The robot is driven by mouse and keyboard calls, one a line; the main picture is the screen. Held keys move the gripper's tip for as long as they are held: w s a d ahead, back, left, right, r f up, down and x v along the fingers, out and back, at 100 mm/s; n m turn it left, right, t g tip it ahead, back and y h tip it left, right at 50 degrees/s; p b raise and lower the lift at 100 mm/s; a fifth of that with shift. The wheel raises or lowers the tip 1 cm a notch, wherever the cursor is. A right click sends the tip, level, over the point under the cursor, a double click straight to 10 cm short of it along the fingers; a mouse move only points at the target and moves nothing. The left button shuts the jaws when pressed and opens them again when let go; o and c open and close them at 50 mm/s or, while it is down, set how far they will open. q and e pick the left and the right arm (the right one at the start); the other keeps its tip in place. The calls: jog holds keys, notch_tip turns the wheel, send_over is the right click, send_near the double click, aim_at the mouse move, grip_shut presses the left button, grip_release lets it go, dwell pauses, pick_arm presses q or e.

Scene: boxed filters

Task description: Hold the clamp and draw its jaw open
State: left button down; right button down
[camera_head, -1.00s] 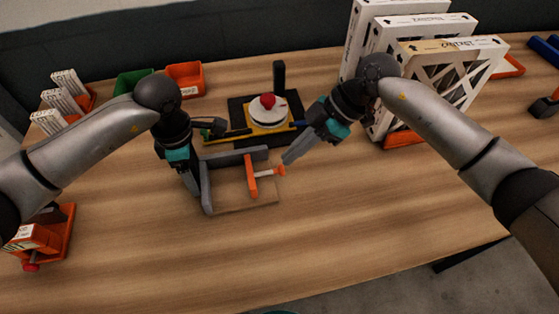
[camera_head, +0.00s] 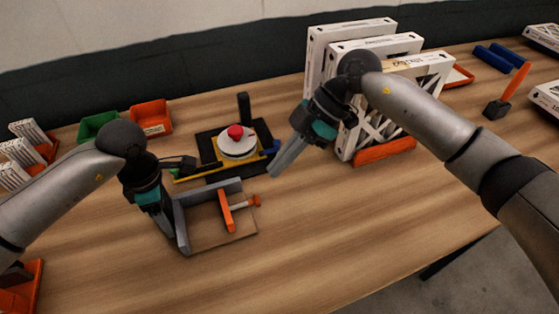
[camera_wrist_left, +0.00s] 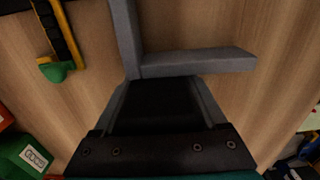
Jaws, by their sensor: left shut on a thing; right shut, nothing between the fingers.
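The clamp has a grey angled frame (camera_head: 212,190) lying on the table, with an orange jaw (camera_head: 225,211) inside it. A pale screw runs right from the jaw to an orange knob (camera_head: 256,201). A gap separates the jaw from the frame's left arm. My left gripper (camera_head: 172,228) is shut on that left arm. In the left wrist view, the grey frame (camera_wrist_left: 205,62) runs into my left gripper (camera_wrist_left: 165,88); the jaw is not seen there. My right gripper (camera_head: 274,172) is shut and empty, up and right of the knob, apart from it.
A black fixture (camera_head: 205,143) with a white disc and red button (camera_head: 236,132) stands behind the clamp. Green (camera_head: 97,124) and orange (camera_head: 151,117) bins are back left. White boxed filters (camera_head: 352,35) stand in an orange rack (camera_head: 385,151). The table right of the clamp is clear.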

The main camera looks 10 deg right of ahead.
pick_arm(q)
grip_release()
notch_tip(320, 180, up, 12)
jog(key=shift+r, duration=0.1)
dwell(0.5)
